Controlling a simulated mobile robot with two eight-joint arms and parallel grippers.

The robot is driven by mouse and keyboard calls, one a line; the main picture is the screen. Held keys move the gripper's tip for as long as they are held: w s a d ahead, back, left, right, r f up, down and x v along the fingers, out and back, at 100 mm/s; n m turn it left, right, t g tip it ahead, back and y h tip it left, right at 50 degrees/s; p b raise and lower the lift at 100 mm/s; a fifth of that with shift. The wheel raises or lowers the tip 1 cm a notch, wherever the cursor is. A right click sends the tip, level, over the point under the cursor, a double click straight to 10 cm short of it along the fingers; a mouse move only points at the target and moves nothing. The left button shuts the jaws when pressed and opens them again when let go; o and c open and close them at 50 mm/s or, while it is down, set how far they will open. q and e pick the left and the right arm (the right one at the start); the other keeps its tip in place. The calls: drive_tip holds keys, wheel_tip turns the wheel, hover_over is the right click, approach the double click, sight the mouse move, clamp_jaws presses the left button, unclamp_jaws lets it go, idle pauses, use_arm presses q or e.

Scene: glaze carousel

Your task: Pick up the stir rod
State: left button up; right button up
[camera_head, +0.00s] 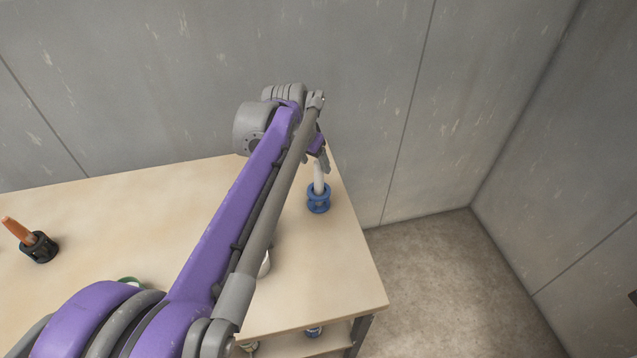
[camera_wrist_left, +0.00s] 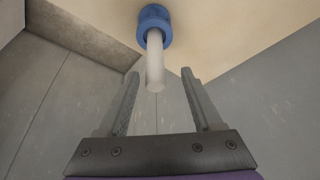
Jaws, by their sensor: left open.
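A white rod (camera_head: 318,179), which looks like the stir rod, stands upright in a blue holder (camera_head: 318,203) near the table's right edge. In the left wrist view the white rod (camera_wrist_left: 155,62) points toward the camera out of the blue holder (camera_wrist_left: 154,14), its free end between the two fingertips in the picture. My left gripper (camera_head: 322,162) is open and empty, at the rod's upper end. I see no contact with the rod. The gripper is partly hidden by my left arm in the head view. My right gripper is not in view.
A black holder (camera_head: 40,248) with an orange-brown stick (camera_head: 17,231) stands at the table's left. A white object (camera_head: 265,264) and a green-rimmed item (camera_head: 131,281) are partly hidden by my arm. Small items sit on a lower shelf. A grey wall rises behind the table (camera_head: 345,270).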

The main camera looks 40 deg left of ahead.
sight(321, 172)
use_arm(q)
drive_tip(key=x, duration=0.6)
drive_tip(key=shift+w+d+b, duration=0.1)
drive_tip(key=shift+d+b, duration=0.15)
drive_tip(key=shift+b, duration=0.15)
clamp_jaws()
